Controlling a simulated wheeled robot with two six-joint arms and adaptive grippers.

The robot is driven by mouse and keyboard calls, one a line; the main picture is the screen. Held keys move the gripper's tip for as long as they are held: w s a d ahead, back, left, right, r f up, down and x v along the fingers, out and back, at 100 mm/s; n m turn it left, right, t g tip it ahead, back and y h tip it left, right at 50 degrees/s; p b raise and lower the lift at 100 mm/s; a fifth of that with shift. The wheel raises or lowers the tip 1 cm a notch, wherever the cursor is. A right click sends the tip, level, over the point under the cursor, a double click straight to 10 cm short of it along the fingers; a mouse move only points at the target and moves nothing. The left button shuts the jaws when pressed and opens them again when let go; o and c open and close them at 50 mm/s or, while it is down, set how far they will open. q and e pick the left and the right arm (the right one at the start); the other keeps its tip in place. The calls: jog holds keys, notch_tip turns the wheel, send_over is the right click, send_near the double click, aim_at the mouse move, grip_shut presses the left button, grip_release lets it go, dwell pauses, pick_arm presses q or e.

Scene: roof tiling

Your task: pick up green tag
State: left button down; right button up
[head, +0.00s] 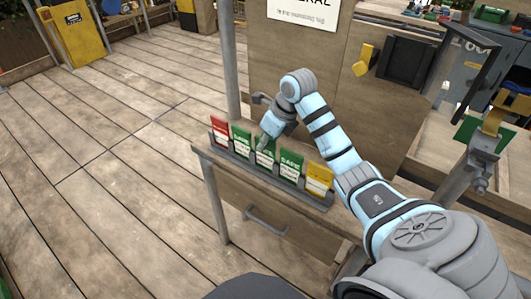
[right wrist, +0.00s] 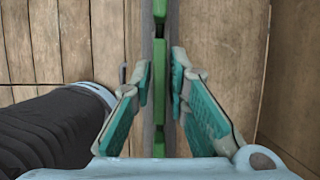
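Several tags stand in a row in a grey rack (head: 318,197) on the edge of a wooden bench. A red tag (head: 220,129) is at the left end, a yellow tag (head: 318,179) at the right end. Between them are a green tag (head: 241,141), a middle green tag (head: 265,158) and another green tag (head: 290,168). My right gripper (head: 264,143) is at the top of the middle one. In the right wrist view my right gripper (right wrist: 160,72) is open, its fingers on either side of a thin green tag edge (right wrist: 159,88), with small gaps. My left gripper is not in view.
A wooden panel with a white sign (head: 303,12) rises behind the rack. A grey post (head: 229,60) stands just behind the rack's left end. A drawer with a handle (head: 266,221) is below. Open plank floor (head: 110,170) lies to the left.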

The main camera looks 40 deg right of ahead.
grip_shut()
